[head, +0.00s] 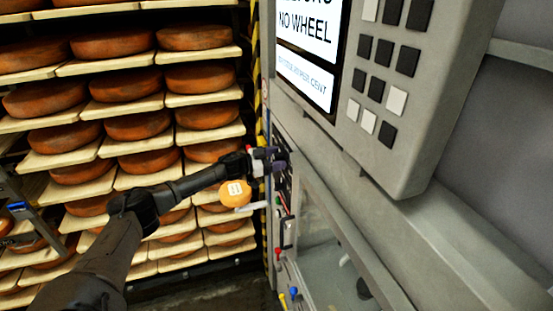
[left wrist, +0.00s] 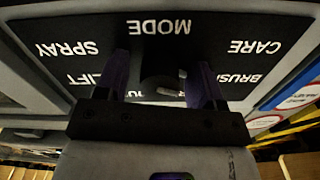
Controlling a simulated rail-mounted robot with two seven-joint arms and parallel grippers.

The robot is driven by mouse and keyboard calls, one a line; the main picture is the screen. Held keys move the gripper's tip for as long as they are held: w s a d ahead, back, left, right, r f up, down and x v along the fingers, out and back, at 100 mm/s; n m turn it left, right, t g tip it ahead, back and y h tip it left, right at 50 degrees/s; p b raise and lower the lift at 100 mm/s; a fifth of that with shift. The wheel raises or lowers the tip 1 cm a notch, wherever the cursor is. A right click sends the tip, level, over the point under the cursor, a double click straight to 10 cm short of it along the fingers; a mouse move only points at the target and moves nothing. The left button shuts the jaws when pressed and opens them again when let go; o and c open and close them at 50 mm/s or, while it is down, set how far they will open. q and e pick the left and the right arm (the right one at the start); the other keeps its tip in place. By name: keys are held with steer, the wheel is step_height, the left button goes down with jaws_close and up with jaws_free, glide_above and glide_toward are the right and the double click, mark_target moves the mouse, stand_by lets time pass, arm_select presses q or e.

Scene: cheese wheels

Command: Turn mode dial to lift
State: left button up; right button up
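The mode dial is a dark knob (left wrist: 160,68) on a black panel (left wrist: 215,28) in the left wrist view. The labels appear upside down: MODE above the knob, SPRAY and LIFT on the left, CARE and BRUSH on the right. LIFT is partly covered by a finger. A small white mark shows near the knob; its exact pointing is unclear. My left gripper (left wrist: 163,78) has its purple fingers on either side of the knob, with gaps visible. In the head view, my left gripper (head: 268,160) is at the machine's front panel, hiding the dial. My right gripper is out of view.
The machine's screen (head: 310,45) reads NO WHEEL, beside a keypad box (head: 420,80). Cheese wheels (head: 115,45) fill shelves on the left. Small coloured knobs (head: 280,254) sit lower on the machine.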

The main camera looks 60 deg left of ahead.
arm_select(q)
steer(key=c, duration=0.8)
steer(key=shift+c, duration=0.2)
